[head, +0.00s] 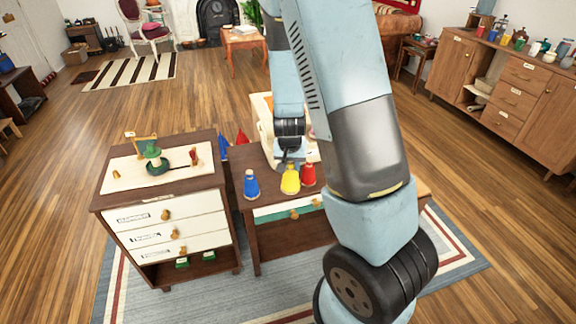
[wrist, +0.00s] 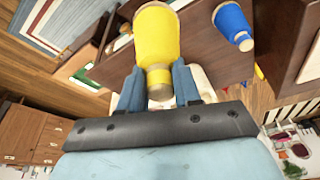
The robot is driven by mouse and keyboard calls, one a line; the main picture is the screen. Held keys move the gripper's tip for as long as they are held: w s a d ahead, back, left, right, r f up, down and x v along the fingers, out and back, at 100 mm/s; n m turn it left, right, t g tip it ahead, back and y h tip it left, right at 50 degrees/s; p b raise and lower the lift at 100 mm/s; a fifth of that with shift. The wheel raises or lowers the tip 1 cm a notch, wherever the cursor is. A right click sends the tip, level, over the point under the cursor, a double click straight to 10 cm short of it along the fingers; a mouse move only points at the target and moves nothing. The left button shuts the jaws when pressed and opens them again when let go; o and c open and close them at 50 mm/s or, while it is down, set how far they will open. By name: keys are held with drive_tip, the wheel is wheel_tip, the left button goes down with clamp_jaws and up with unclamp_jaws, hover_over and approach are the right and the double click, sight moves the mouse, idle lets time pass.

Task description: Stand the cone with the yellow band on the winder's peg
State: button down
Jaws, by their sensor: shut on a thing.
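The yellow cone (head: 290,182), with a tan tip, is by the front edge of the right-hand brown table. My gripper (head: 290,164) is over it from above. In the wrist view the fingers (wrist: 158,80) are shut on the narrow top of the yellow cone (wrist: 157,38), whose wide end points away from me. I cannot tell whether its base touches the table. The winder (head: 153,151), with a green round part, stands on a cream board on the left cabinet. Its peg is too small to make out clearly.
A blue cone (head: 251,186) stands left of the yellow one and a red cone (head: 308,175) close on its right. A cream object (head: 262,112) stands behind, partly hidden by my arm. A gap separates the table from the drawer cabinet (head: 168,222).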

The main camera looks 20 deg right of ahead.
drive_tip(key=shift+a, duration=0.1)
drive_tip(key=w+a+f+n+y, duration=0.1)
drive_tip(key=w+a+f+n, duration=0.2)
drive_tip(key=w+f+n, duration=0.2)
drive_tip(key=w+f, duration=0.3)
drive_tip(key=w, duration=0.1)
drive_tip(key=shift+w+a+f, duration=0.2)
drive_tip(key=shift+w+f, duration=0.1)
